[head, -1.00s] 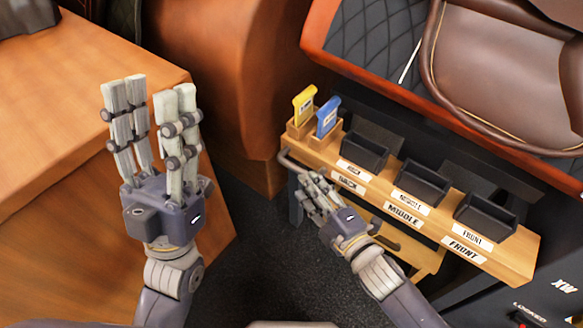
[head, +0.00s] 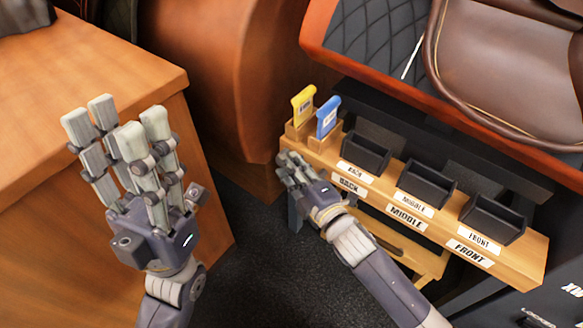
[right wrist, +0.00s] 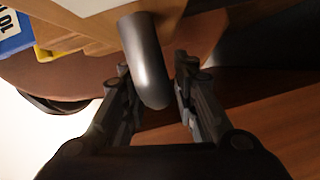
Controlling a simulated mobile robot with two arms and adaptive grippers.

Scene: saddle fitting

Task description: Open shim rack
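The shim rack (head: 520,265) is a long wooden strip with black bins and BACK, MIDDLE and FRONT labels, below the leather saddle panel. My right gripper (head: 290,162) is at the rack's left end and covers its handle in the head view. In the right wrist view the grey rounded handle (right wrist: 148,65) lies between the two dark fingers of the right gripper (right wrist: 155,75). They are close to its sides; whether they press on it is unclear. My left gripper (head: 118,125) is raised, fingers apart and empty, far left of the rack.
A yellow tag (head: 302,106) and a blue tag (head: 327,118) stand upright at the rack's left end. A wooden cabinet (head: 60,190) stands at the left, behind my left gripper. Dark floor (head: 250,255) lies open between cabinet and rack.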

